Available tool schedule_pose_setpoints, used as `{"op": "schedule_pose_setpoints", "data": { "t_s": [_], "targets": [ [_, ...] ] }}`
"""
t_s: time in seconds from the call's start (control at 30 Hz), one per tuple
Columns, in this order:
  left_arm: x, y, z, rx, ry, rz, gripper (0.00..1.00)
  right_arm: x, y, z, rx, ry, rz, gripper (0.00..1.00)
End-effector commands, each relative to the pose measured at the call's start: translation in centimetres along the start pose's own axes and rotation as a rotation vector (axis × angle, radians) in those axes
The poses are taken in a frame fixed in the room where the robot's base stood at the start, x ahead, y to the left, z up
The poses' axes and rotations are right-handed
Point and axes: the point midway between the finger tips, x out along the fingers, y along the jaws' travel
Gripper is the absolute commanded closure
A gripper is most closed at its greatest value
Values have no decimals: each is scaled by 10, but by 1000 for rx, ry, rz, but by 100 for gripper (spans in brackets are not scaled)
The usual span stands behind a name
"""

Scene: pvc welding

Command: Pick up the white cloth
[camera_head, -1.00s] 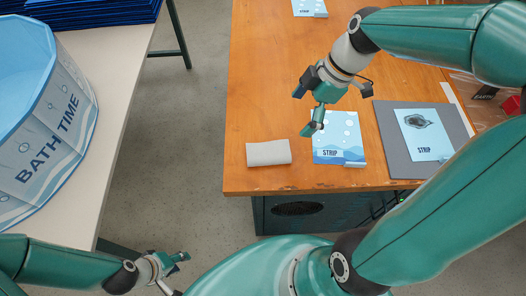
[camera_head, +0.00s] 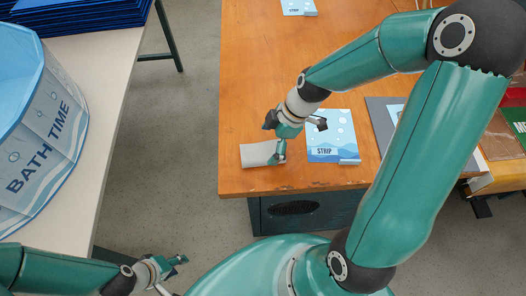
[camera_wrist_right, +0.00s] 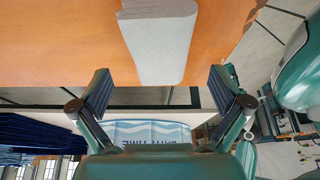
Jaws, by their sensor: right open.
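The white cloth (camera_head: 258,154) is a pale grey-white folded rectangle lying flat near the left front corner of the wooden table (camera_head: 240,110). It also shows in the right wrist view (camera_wrist_right: 158,45), ahead of the fingers. My right gripper (camera_head: 281,158) is at the cloth's right end and hides part of it in the head view. In the right wrist view my right gripper (camera_wrist_right: 162,88) is open, with nothing between its fingers. My left gripper (camera_head: 180,261) is low at the bottom left, away from the cloth; its jaw opening cannot be made out.
A blue STRIP sheet (camera_head: 332,132) lies right of the cloth. A grey board (camera_head: 378,117) lies farther right, partly behind my arm. A BATH TIME tub (camera_head: 50,130) stands on the pale table (camera_head: 115,100) at left. Open floor separates the tables.

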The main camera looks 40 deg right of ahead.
Motion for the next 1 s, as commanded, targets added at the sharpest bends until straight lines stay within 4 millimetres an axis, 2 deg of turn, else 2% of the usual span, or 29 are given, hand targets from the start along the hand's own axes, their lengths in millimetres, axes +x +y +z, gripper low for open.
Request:
{"op": "schedule_pose_setpoints", "data": {
  "t_s": [0.23,0.53,0.9,1.0],
  "targets": [
    [-4,2,0,0,0,0,60,33,-1,-1,0,0,-5,0],
    [-4,2,0,0,0,0,60,37,0,-1,-1,0,0,2],
    [-4,2,0,0,0,0,60,37,0,-1,0,0,0,63],
    [-4,2,0,0,0,0,60,36,0,-1,0,0,0,63]
  ]
}}
